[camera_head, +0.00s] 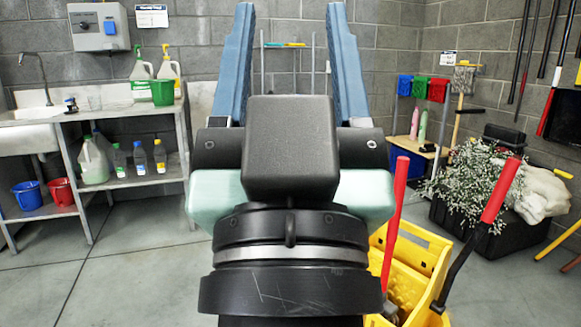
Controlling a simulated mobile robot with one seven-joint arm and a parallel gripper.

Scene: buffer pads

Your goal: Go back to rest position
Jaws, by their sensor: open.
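My gripper (289,12) fills the middle of the view and points upward. Its two blue fingers stand wide apart, and the gap between them is empty. The dark wrist and hand below the fingers hide the floor and whatever is straight behind them. A pale green shape shows on both sides of the hand; I cannot tell whether it is part of my gripper. No buffer pad can be made out.
A yellow mop bucket (415,262) with red-tipped handles stands close at the right. A metal shelf (135,182) with bottles is at the left, beside a sink (30,138). Floor (125,270) at the left is clear.

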